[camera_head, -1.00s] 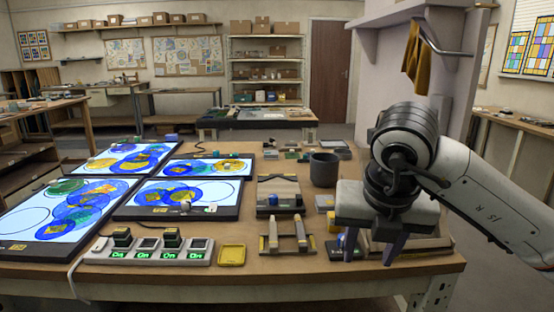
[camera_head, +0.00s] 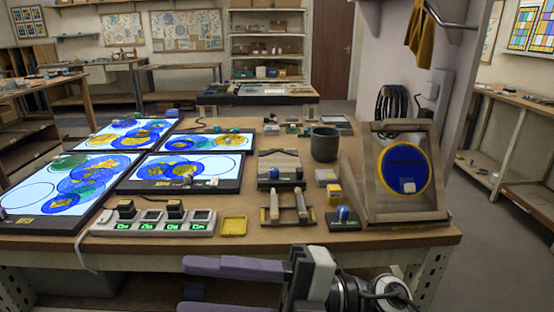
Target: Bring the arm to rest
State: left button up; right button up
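My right gripper (camera_head: 184,286) is low in front of the table's near edge, at the bottom of the view. Its two purple-grey fingers point left and stand apart, so it is open. The lower finger is partly cut off by the frame's bottom edge. A small dark blue patch shows between the fingers; I cannot tell what it is, but it looks to be behind them. The gripper touches nothing on the table that I can see. My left gripper is not in view.
A wooden stand (camera_head: 372,206) holds a blue disc with a yellow rim (camera_head: 404,160) at the table's right. Lit panels (camera_head: 214,167) with coloured discs lie left. A switch strip (camera_head: 92,230), yellow tray (camera_head: 234,226) and dark cup (camera_head: 324,146) are also on the table (camera_head: 270,236).

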jog(key=w+d+f+m+t+h, duration=0.25)
jog(key=w+d+m+t, duration=0.25)
jog(key=m+t, duration=0.4)
jog(key=w+d+f+m+t+h, duration=0.2)
jog(key=w+d+f+m+t, duration=0.25)
jog(key=m+t, duration=0.45)
jog(key=d+f+m+h, duration=0.6)
jog(key=f+m+h, duration=0.1)
jog(key=f, duration=0.3)
jog(key=s+d+f+m+g+h, duration=0.3)
jog(key=s+f, duration=0.5)
jog(key=f, duration=0.4)
jog(key=s+d+f+m+g+h, duration=0.3)
jog(key=s+d+f+g, duration=0.2)
jog(key=s+f, duration=0.4)
notch_tip(320, 180, down, 4)
jog(key=shift+s+d+f, duration=0.2)
jog(key=shift+s+d, duration=0.1)
jog(key=shift+d, duration=0.05)
